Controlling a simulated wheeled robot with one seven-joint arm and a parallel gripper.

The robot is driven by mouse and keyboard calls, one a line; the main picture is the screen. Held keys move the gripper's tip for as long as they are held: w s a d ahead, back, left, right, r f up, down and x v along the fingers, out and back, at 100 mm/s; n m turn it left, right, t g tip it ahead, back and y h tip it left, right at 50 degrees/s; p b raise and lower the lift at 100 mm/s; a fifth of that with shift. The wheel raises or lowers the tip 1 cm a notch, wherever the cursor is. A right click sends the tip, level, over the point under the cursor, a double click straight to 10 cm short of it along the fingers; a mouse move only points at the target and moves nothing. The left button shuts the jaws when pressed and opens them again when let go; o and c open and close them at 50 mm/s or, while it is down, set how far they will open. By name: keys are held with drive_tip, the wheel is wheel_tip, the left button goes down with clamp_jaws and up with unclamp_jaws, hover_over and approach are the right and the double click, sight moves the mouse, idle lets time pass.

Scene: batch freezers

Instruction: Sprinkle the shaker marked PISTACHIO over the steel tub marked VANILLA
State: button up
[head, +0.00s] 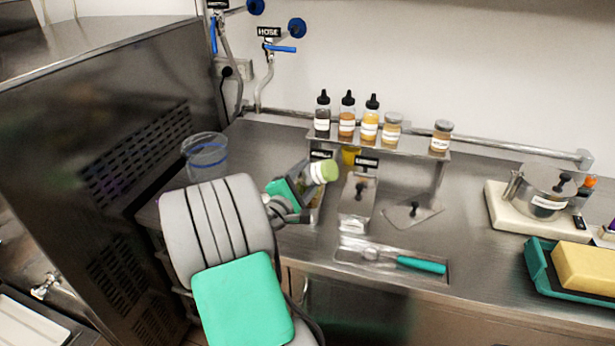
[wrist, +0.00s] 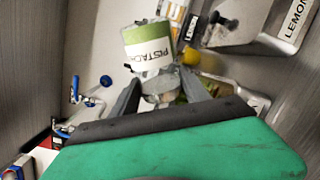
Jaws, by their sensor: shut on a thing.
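My gripper (head: 300,186) is shut on a small shaker with a green lid (head: 325,172) and holds it above the counter, tipped on its side. In the wrist view the shaker (wrist: 148,42) sits between the fingers (wrist: 160,92), and its green-and-white label begins PISTACH. Below and behind it is an open steel tub (head: 318,205), mostly hidden by my gripper; its tag is too small to read. To its right stands a steel tub with a black knob (head: 357,205). A tub marked LEMON (wrist: 245,35) shows in the wrist view. I cannot read VANILLA anywhere.
A shelf (head: 380,140) behind holds several bottles and shakers. A clear pitcher (head: 205,155) stands left of my arm. A tray with a teal-handled tool (head: 420,265) lies in front. A steel pot (head: 540,195) and a teal tray (head: 540,262) are at right.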

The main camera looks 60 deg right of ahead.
drive_tip(key=shift+f+b, duration=0.35)
drive_tip(key=shift+f, duration=0.5)
wheel_tip(320, 180, up, 2)
drive_tip(key=shift+p, duration=0.9)
wheel_tip(320, 180, down, 2)
drive_tip(key=shift+f+b, duration=0.1)
drive_tip(key=shift+b, duration=0.75)
drive_tip(key=m+b, duration=0.2)
drive_tip(key=m, duration=0.1)
drive_tip(key=shift+b, duration=0.4)
drive_tip(key=shift+m, duration=0.5)
drive_tip(key=shift+r+b, duration=0.2)
drive_tip(key=shift+b, duration=0.1)
